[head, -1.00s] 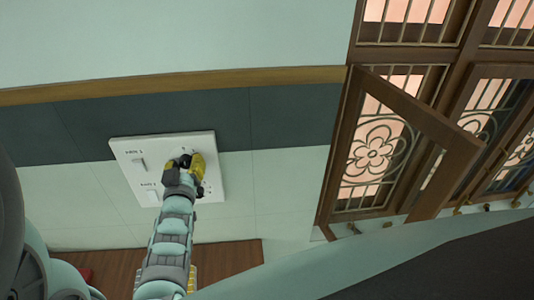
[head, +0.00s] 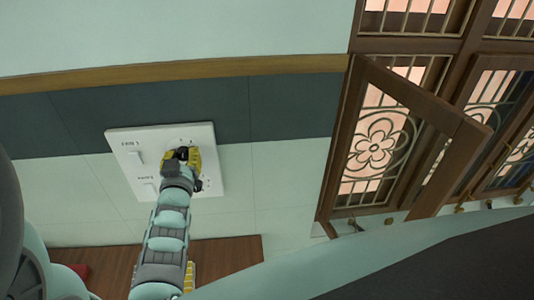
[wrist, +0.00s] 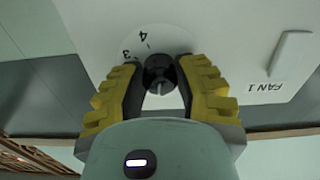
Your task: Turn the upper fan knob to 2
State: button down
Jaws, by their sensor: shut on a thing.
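The upper fan knob (wrist: 158,68) is round and black, with a pale line on its face pointing toward the bottom of the wrist view. It sits on a white wall panel (head: 122,151). My gripper (wrist: 158,80) has its yellow-padded fingers on both sides of the knob and is shut on it. In the wrist view, the dial figures 3 and 4 show above and left of the knob; other figures are hidden by the fingers. In the head view my gripper (head: 183,154) covers the knob.
A rocker switch (wrist: 292,58) sits beside the FAN 1 label (wrist: 264,90). A brown window frame with an open shutter (head: 425,100) stands to the right.

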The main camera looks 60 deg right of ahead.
jog(key=m+b, duration=0.3)
jog(key=b, duration=0.1)
jog(key=shift+s+d+f+m, duration=0.1)
jog(key=shift+f+m, duration=0.2)
jog(key=shift+m, duration=0.1)
jog(key=m+b, duration=0.3)
jog(key=b, duration=0.1)
jog(key=shift+m+b, duration=0.3)
jog(key=m+b, duration=0.4)
jog(key=shift+m, duration=0.4)
jog(key=shift+r+m+b, duration=0.2)
jog(key=shift+m+b, duration=0.45)
jog(key=shift+m, duration=0.15)
jog(key=c, duration=0.6)
grip_release()
jog(key=shift+r, duration=0.1)
jog(key=shift+r, duration=0.1)
